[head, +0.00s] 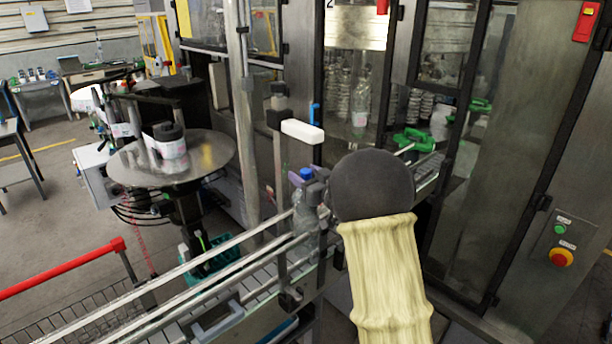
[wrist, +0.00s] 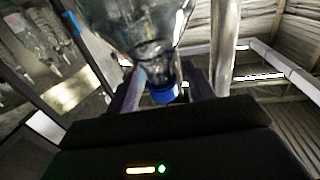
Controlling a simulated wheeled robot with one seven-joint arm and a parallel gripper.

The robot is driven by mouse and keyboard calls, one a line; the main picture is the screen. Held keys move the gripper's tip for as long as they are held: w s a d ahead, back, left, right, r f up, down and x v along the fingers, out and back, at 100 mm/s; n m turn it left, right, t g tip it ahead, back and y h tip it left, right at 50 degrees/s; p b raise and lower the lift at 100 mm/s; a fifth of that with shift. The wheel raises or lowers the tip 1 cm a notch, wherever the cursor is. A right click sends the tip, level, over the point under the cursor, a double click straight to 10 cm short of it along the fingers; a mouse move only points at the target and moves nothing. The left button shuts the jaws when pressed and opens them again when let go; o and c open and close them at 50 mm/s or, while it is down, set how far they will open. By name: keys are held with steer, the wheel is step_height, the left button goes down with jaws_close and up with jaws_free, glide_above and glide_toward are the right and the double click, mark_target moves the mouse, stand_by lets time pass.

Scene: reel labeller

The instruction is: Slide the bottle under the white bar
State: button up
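The clear bottle (head: 305,220) with a blue cap stands upright on the conveyor in the head view, partly hidden by my gripper and the rails. The white bar (head: 302,131) is above and slightly behind it, with its underside higher than the cap. My gripper (head: 309,186) is at the bottle's neck, one finger on each side. In the wrist view the bottle (wrist: 140,25) appears inverted, its blue cap (wrist: 168,93) between the two fingers (wrist: 165,82). The fingers look closed on the neck; the exact contact is partly hidden.
The conveyor (head: 205,300) with metal side rails runs from lower left toward the machine. A round metal table (head: 205,165) with a dark-topped container stands left. A vertical steel post (head: 243,120) is left of the bar. Glass machine doors are behind and right.

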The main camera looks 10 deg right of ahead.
steer(key=shift+s+d+f+b, duration=0.1)
steer(key=shift+s+d+b, duration=0.1)
steer(key=shift+s+b, duration=0.15)
steer(key=b+v, duration=0.6)
steer(key=v, duration=1)
steer(key=shift+s+d, duration=0.2)
steer(key=shift+s, duration=0.05)
